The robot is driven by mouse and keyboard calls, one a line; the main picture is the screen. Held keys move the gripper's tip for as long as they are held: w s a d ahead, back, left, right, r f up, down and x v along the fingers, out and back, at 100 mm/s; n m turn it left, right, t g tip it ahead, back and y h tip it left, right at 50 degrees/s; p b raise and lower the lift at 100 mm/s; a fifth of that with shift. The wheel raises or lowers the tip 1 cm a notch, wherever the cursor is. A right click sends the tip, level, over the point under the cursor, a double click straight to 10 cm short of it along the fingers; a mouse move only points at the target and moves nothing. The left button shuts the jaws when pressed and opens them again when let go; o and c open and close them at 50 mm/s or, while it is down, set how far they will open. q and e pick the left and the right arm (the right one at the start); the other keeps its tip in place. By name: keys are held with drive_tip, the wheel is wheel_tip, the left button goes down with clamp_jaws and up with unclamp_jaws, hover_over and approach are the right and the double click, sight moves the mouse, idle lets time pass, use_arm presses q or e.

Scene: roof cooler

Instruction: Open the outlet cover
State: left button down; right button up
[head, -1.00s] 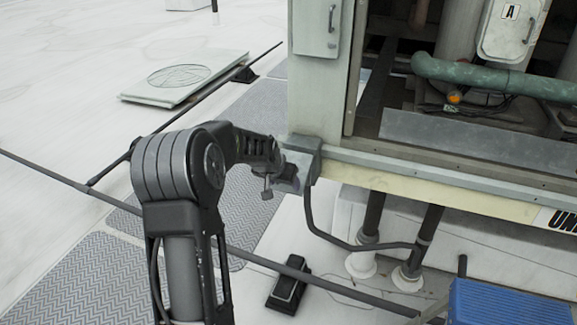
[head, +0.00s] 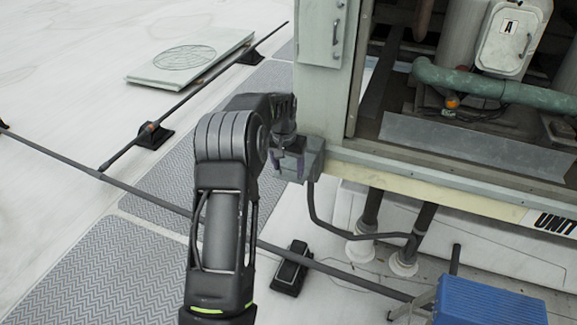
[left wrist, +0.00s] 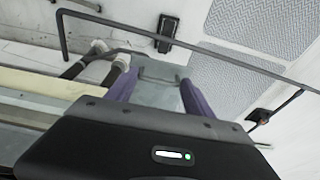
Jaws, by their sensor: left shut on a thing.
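The grey outlet box (head: 313,161) is fixed at the lower corner of the large unit, with a cable running down from it. My left gripper (head: 288,166) is at the box's left side, its fingers pointing down. In the left wrist view, its two purple fingers (left wrist: 158,92) stand on either side of a flat grey piece, the outlet cover (left wrist: 158,72), and are shut on it. The wrist and fingers hide part of the cover in the head view, so I cannot tell how far it is open. My right gripper is not in view.
A dark pipe (head: 335,277) runs low across the roof on a black support (head: 290,270). A blue box (head: 490,302) is at lower right. Grey walkway mats (head: 120,270) lie left.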

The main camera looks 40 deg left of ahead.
use_arm(q)
drive_tip(key=shift+w+a+r, duration=0.15)
drive_tip(key=shift+a+r, duration=0.2)
drive_tip(key=c, duration=0.7)
unclamp_jaws()
drive_tip(key=shift+o, duration=0.3)
drive_tip(key=shift+f, duration=0.15)
drive_tip(key=shift+d, duration=0.15)
drive_tip(key=b+v, duration=0.1)
drive_tip(key=v, duration=0.6)
drive_tip(key=shift+r+b, duration=0.3)
drive_tip(key=shift+s, duration=0.25)
